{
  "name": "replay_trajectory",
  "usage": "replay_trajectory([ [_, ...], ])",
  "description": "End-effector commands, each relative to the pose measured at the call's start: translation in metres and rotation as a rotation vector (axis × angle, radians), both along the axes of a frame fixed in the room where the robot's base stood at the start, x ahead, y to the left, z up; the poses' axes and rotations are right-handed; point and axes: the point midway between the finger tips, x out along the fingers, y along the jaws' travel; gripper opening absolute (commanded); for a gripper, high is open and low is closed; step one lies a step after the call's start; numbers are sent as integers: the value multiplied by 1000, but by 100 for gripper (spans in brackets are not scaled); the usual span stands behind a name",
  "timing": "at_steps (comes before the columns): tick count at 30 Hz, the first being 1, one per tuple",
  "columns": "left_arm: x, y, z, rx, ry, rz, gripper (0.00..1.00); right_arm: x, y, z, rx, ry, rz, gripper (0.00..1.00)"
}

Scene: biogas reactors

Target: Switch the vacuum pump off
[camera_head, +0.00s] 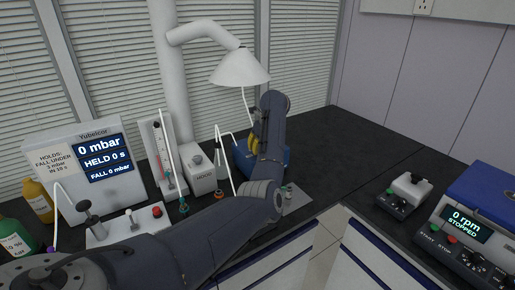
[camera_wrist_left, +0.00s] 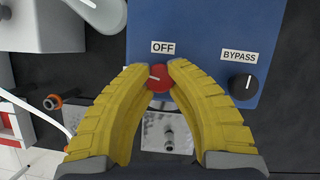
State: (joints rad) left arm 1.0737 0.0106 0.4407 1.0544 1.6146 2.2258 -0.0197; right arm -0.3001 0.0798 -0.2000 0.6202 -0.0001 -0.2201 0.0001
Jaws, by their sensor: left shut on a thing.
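The vacuum pump is a blue box, seen in the head view (camera_head: 242,157) behind my left forearm and in the left wrist view (camera_wrist_left: 215,30). Its face bears a label OFF (camera_wrist_left: 163,47) above a round red knob (camera_wrist_left: 158,80) with a white mark lying roughly sideways. My left gripper (camera_wrist_left: 160,74) has its yellow fingers closed around the red knob, one tip on each side. In the head view the left gripper (camera_head: 254,143) is small and partly hidden by my arm, and the knob is hidden. My right gripper is not in view.
A black BYPASS knob (camera_wrist_left: 243,86) sits right of the red one. A metal plate with a fitting (camera_wrist_left: 168,134) lies below. A white gauge unit (camera_head: 88,170) reads 0 mbar, HELD 0 s. A blue-topped machine (camera_head: 470,228) at right reads 0 rpm, STOPPED.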

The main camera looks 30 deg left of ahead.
Motion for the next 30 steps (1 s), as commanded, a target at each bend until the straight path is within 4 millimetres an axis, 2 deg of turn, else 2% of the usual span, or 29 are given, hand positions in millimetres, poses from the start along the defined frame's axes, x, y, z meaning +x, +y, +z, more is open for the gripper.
replay_trajectory([
  [8,-1,2,0,2,-3,-163,0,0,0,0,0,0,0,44],
  [30,-2,5,2,5,-3,-861,0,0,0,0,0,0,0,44],
])
